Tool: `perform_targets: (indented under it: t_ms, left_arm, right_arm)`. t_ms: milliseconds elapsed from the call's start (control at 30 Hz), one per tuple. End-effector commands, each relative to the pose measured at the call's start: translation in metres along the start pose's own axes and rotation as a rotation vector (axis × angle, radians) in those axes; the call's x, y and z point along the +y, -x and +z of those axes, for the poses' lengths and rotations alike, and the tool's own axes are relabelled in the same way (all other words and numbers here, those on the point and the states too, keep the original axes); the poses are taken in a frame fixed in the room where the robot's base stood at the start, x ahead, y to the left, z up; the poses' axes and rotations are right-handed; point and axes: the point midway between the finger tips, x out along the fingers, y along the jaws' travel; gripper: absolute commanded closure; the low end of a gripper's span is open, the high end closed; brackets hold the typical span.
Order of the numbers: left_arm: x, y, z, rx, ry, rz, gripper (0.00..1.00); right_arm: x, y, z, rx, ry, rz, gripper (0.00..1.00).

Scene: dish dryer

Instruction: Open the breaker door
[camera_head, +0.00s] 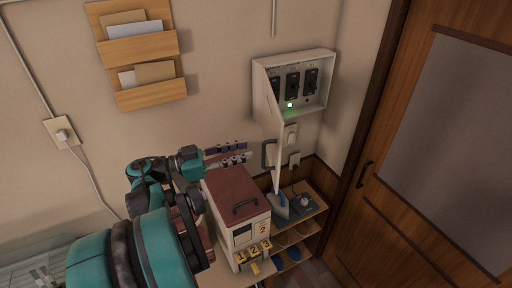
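The white breaker box (325,98) is on the wall at upper centre right, with several black switches (293,84) and a small green light showing inside. Its white door (273,128) stands swung out from the box's left side, seen nearly edge-on. A dark curved handle (268,155) is on the door's outer face, near its lower free end. My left gripper (247,151) points right, just left of the handle, its two slim fingers a little apart. Nothing shows between them, and it looks clear of the handle. My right gripper is not in view.
A box with a dark red top and handle (235,190) stands below my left gripper. An iron (279,206) is on the wooden shelf (313,212) below the breaker door. A wooden door (365,215) fills the right side. A wooden letter rack (141,48) hangs upper left.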

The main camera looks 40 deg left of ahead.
Motion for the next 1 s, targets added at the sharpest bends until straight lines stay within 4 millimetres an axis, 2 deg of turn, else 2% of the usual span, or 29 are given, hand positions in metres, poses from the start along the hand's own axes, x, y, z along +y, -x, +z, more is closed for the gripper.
perform_targets:
  t_ms: [100, 300, 467, 1000]
  left_arm:
    - [-0.001, 0.027, 0.0, 0.0, 0.0, -0.005, 0.7]
    - [-0.001, 0.053, 0.0, 0.0, 0.0, -0.003, 0.7]
    - [0.0, 0.059, 0.0, 0.0, 0.0, 0.0, 0.7]
    - [0.0, 0.058, 0.0, 0.0, 0.0, 0.0, 0.7]
  right_arm:
    - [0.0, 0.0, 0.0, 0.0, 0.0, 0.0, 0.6]
    - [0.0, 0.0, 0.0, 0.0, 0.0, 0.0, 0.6]
    - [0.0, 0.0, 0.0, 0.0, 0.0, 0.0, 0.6]
    - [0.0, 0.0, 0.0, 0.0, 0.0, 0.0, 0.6]
